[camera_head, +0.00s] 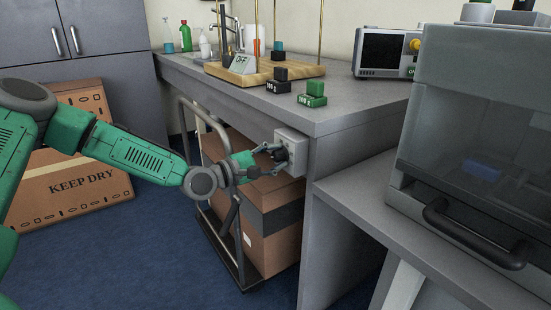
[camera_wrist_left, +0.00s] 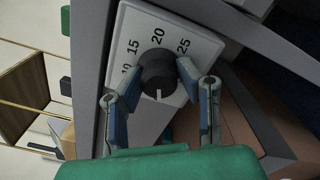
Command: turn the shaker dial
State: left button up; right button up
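The shaker dial (camera_wrist_left: 157,70) is a round black knob on a pale plate (camera_wrist_left: 188,38) marked 10, 15, 20 and 25. A white line on the knob points toward the bottom of the left wrist view. In the head view the plate belongs to a small grey box (camera_head: 291,143) on the table's front side. My left gripper (camera_head: 274,152) is at the knob, which it partly hides there. In the left wrist view its fingers (camera_wrist_left: 148,82) are apart, one on each side of the knob. A gap shows at the left finger; the right fingertip is close to the knob, contact unclear. My right gripper is out of view.
The grey table (camera_head: 340,108) carries a wooden stand (camera_head: 262,72) and small green and black blocks (camera_head: 313,92). Cardboard boxes (camera_head: 270,225) on a cart stand below my gripper. A grey machine with a handle (camera_head: 470,232) stands at the right.

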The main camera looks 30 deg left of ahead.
pick_arm(q)
jog(key=shift+d, duration=0.1)
grip_shut()
jog(key=shift+c, duration=2)
grip_release()
jog(key=shift+a+f, duration=0.15)
jog(key=shift+a, duration=0.05)
